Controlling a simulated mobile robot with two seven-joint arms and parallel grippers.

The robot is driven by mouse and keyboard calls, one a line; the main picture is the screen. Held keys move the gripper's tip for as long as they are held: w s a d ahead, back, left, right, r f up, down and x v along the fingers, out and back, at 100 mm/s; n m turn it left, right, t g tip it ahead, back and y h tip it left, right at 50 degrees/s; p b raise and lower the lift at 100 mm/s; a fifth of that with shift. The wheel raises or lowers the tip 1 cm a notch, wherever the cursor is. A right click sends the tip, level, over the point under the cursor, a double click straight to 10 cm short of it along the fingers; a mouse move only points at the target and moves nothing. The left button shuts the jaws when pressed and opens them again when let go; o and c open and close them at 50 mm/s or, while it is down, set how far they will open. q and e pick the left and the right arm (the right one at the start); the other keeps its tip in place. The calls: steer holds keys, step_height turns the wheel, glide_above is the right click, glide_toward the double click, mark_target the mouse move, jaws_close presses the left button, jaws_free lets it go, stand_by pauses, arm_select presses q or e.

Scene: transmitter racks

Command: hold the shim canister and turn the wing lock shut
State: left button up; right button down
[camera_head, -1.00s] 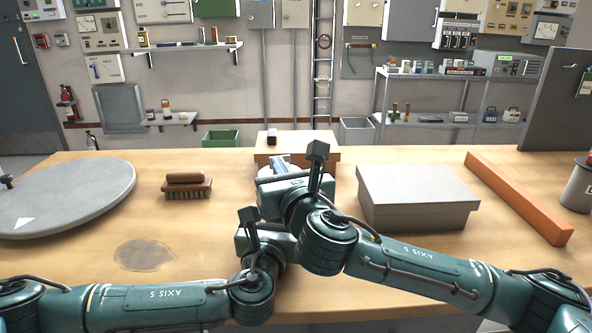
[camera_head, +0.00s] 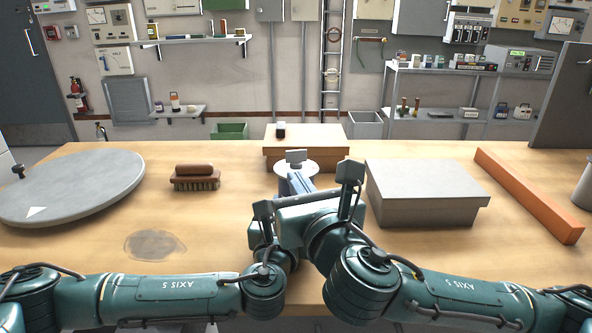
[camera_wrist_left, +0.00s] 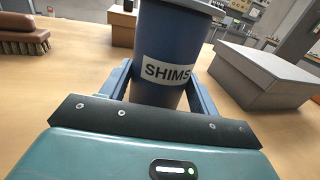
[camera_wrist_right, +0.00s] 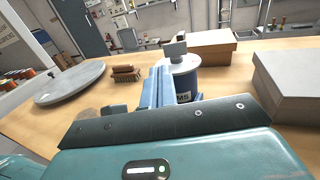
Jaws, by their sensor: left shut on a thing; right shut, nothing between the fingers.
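The shim canister (camera_wrist_left: 172,55) is a dark blue cylinder with a white SHIMS label, upright on the table. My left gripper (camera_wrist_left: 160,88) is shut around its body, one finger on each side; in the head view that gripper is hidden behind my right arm. The grey lid (camera_head: 311,168) carries the wing lock (camera_head: 296,156), a small grey upright plate, which shows broad side on. The wing lock also shows in the right wrist view (camera_wrist_right: 175,50). My right gripper (camera_wrist_right: 157,88) is shut and empty, its fingers on the near side of the canister, apart from the wing lock.
A lidded grey box (camera_head: 425,192) stands close on the right, with an orange bar (camera_head: 528,195) beyond it. A cardboard box (camera_head: 330,146) is behind the canister. A brush (camera_head: 195,177) and a round grey disc (camera_head: 75,187) lie left. The table's left front is clear.

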steer(key=c, duration=2.1)
jaws_free()
steer(key=shift+s+d, duration=0.2)
steer(key=shift+s, duration=0.05)
steer(key=shift+o, duration=0.8)
steer(key=shift+w+r, duration=0.15)
steer(key=shift+r, duration=0.1)
steer(key=o, duration=0.3)
steer(key=w+a+r+n+y, duration=0.1)
steer(key=w+r+n+y, duration=0.1)
steer(key=w+r, duration=0.1)
steer(key=w+a+r+n+y, duration=0.2)
steer(key=w+r+y, duration=0.1)
steer(key=w, duration=0.1)
steer(key=w+a+r+n+y, duration=0.1)
steer(key=w+r+n+y, duration=0.1)
steer(key=w+y, duration=0.1)
steer(key=shift+w+a+r, duration=0.3)
steer(key=shift+w+r, duration=0.05)
steer(key=shift+r, duration=0.05)
steer(key=shift+o, duration=0.2)
steer(key=w+r+n+g+y, duration=0.2)
steer(key=w+n+g+y, duration=0.3)
steer(key=n+g, duration=0.15)
steer(key=n+g+h, duration=0.4)
steer(key=g+h, duration=0.1)
steer(key=g, duration=0.9)
glide_toward(296, 151)
steer(key=x, duration=1)
steer(key=shift+w, duration=0.15)
